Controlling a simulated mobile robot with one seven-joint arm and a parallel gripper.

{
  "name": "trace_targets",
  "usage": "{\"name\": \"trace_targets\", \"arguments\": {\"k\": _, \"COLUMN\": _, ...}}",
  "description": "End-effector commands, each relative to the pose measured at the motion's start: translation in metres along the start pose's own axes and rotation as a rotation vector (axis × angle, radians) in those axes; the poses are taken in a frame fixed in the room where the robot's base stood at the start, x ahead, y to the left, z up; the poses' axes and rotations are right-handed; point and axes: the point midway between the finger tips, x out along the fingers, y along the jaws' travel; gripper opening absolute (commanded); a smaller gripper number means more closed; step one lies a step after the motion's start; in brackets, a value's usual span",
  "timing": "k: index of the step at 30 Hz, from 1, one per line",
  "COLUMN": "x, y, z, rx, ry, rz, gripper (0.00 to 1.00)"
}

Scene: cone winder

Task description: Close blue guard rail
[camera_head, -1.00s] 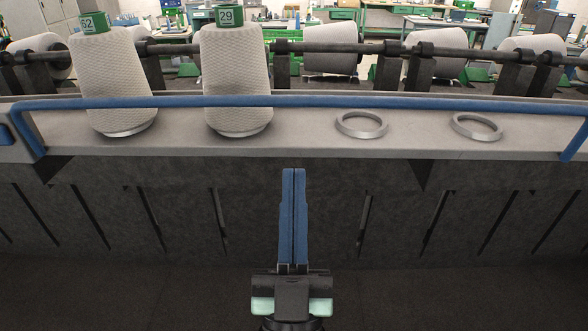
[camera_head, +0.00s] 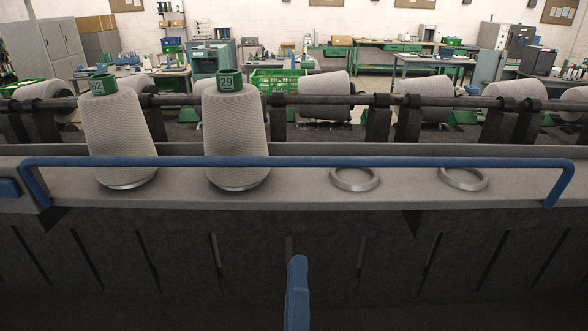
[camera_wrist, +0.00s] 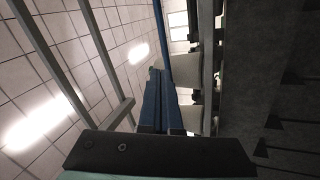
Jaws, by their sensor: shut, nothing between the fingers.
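The blue guard rail (camera_head: 300,162) runs across the front of the grey machine ledge in the head view, with a bent-down end at each side. My gripper (camera_head: 298,262) is shut and empty, with blue fingers, below the rail and in front of the dark machine face, apart from the rail. In the wrist view the fingers (camera_wrist: 155,75) point toward a blue bar (camera_wrist: 163,35), likely the rail.
Behind the ledge a dark shaft (camera_head: 420,101) on brackets runs across, with several yarn cones lying behind it. Workbenches and cabinets stand at the back of the room. The dark sloping machine face (camera_head: 160,260) is below the ledge. Space around my gripper looks clear.

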Motion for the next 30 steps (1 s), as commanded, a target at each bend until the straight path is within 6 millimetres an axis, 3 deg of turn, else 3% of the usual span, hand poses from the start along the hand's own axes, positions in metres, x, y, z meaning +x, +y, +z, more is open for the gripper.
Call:
{"name": "trace_targets", "arguments": {"k": 6, "x": -0.006, "y": 0.004, "z": -0.004, "rx": -0.239, "ry": 0.003, "rz": -0.079, "gripper": 0.0}}
{"name": "trace_targets", "arguments": {"k": 14, "x": 0.0, "y": 0.002, "z": -0.005, "rx": -0.278, "ry": 0.007, "rz": -0.085, "gripper": 0.0}}
{"name": "trace_targets", "arguments": {"k": 21, "x": 0.018, "y": 0.0, "z": -0.003, "rx": -0.283, "ry": 0.004, "rz": -0.082, "gripper": 0.0}}
{"name": "trace_targets", "arguments": {"k": 27, "x": 0.046, "y": 0.001, "z": -0.004, "rx": -0.282, "ry": 0.005, "rz": -0.084, "gripper": 0.0}}
{"name": "trace_targets", "arguments": {"k": 30, "x": 0.069, "y": 0.004, "z": -0.006, "rx": -0.281, "ry": 0.005, "rz": -0.09, "gripper": 0.0}}
